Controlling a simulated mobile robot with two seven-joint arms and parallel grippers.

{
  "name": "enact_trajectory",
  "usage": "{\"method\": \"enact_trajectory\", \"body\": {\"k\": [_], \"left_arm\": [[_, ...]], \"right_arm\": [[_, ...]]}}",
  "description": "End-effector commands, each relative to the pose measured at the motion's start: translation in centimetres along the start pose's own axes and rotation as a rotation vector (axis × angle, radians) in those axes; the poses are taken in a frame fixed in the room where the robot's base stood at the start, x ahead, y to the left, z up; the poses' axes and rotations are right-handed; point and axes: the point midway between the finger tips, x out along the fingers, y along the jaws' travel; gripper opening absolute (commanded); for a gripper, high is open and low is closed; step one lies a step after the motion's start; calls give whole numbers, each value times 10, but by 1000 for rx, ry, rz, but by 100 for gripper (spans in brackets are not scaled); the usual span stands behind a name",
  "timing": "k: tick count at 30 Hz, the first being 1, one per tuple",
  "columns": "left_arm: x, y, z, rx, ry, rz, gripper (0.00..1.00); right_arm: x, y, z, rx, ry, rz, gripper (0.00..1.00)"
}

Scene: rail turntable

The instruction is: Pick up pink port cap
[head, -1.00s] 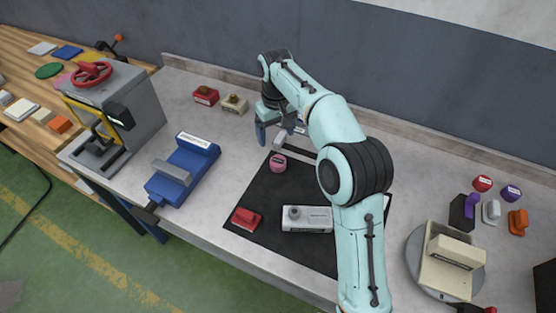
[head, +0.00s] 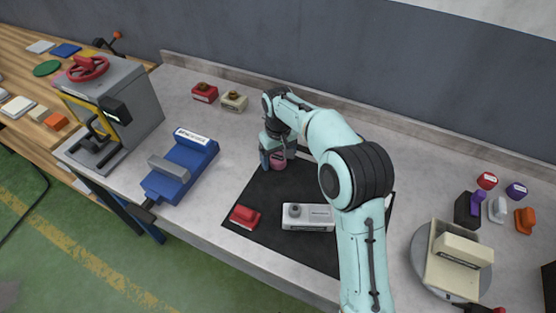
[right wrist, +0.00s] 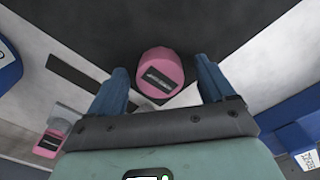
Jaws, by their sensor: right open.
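The pink port cap (head: 278,164) is a small round piece with a dark label, standing on the far left part of the black mat (head: 270,195). In the right wrist view the cap (right wrist: 161,66) shows in the gap between the two blue fingers. My right gripper (head: 276,157) is open and reaches down at the cap, partly covering it in the head view. In the right wrist view the gripper (right wrist: 163,80) has a gap on both sides of the cap, and nothing is gripped. My left gripper is not in view.
A red block (head: 245,217) and a grey box with a round knob (head: 308,217) lie on the mat. A blue fixture (head: 182,168) stands left of it. Two knobbed blocks (head: 234,101) stand behind. A turntable (head: 424,283) is at the right.

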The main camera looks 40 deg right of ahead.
Motion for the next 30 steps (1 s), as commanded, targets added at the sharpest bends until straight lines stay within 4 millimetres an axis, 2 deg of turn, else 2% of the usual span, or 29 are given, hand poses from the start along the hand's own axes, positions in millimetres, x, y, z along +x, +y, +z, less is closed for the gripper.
{"method": "enact_trajectory", "body": {"k": [2, 5, 6, 8, 16, 19, 30], "left_arm": [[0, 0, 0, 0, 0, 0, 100], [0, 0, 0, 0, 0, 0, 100], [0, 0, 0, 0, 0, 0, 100], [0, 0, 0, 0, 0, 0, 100], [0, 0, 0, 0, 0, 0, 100], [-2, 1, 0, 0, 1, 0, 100], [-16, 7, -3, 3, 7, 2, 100]], "right_arm": [[0, 0, 0, 0, 0, 0, 82], [0, 0, 0, 0, 0, 0, 53], [0, 0, 0, 0, 0, 0, 40], [0, 0, 0, 0, 0, 0, 23], [-2, 0, 0, 0, 0, 0, 23], [-10, 0, -1, 0, 2, 0, 23], [-81, 0, -1, 0, 4, 0, 23]]}}
